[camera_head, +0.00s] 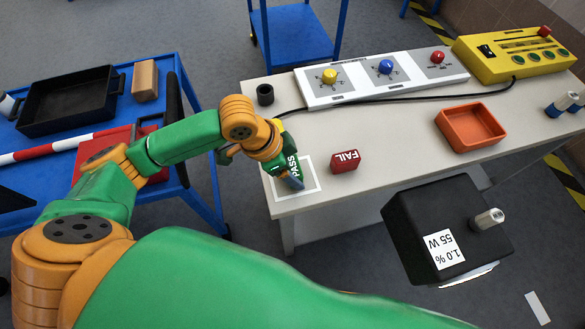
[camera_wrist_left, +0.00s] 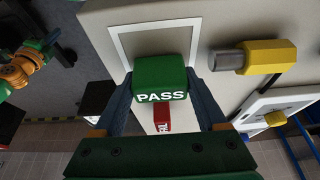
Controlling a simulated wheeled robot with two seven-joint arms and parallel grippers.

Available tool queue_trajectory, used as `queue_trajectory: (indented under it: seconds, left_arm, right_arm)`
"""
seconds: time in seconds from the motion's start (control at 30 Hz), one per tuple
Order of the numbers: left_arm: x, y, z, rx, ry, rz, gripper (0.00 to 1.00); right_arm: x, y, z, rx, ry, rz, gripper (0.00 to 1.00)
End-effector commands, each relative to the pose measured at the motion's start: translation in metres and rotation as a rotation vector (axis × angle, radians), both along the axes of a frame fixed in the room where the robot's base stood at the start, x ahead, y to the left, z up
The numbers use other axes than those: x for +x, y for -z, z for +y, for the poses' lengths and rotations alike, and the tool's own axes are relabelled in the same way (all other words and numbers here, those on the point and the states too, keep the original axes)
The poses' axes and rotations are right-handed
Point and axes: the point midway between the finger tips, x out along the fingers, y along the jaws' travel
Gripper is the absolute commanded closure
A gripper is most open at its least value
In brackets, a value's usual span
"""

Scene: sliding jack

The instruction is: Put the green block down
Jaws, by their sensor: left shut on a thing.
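The green block marked PASS (camera_head: 291,163) is between the fingers of my left gripper (camera_head: 291,180), which is shut on it. In the left wrist view the green block (camera_wrist_left: 161,80) sits between both fingers (camera_wrist_left: 163,100). The block is over or at the white outlined square (camera_head: 313,187) at the table's near left corner; the square's outline also shows in the left wrist view (camera_wrist_left: 120,47). I cannot tell whether the block touches the tabletop. A red block marked FAIL (camera_head: 345,161) lies right of the square, apart from it. My right gripper is not in view.
An orange tray (camera_head: 470,127) is to the right. A black box with a label (camera_head: 445,225) is near the front edge. A yellow-grey part (camera_wrist_left: 255,57) lies beside the square.

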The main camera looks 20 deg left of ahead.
Motion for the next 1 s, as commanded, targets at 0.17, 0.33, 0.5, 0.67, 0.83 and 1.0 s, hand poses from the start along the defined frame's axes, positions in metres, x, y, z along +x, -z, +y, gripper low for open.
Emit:
queue_trajectory:
  seconds: [0.17,0.33,0.5,0.67,0.83,1.0]
  left_arm:
    - [0.000,0.002,0.000,-0.001,0.000,-0.001,0.80]
    - [0.000,0.004,-0.001,-0.001,-0.001,0.001,0.80]
    - [0.000,0.004,-0.001,-0.001,-0.001,0.001,0.00]
    - [0.000,0.003,-0.001,-0.001,0.000,-0.001,0.00]
    - [-0.005,-0.027,0.008,0.000,-0.001,-0.003,0.00]
    - [-0.015,-0.074,0.024,0.001,-0.002,-0.006,0.00]
  right_arm:
    - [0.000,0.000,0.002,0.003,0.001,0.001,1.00]
    - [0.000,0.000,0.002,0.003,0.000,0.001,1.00]
    - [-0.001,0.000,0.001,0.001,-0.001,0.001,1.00]
    - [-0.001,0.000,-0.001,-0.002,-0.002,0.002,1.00]
    - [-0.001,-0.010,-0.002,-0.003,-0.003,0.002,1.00]
    - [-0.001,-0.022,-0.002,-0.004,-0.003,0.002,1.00]
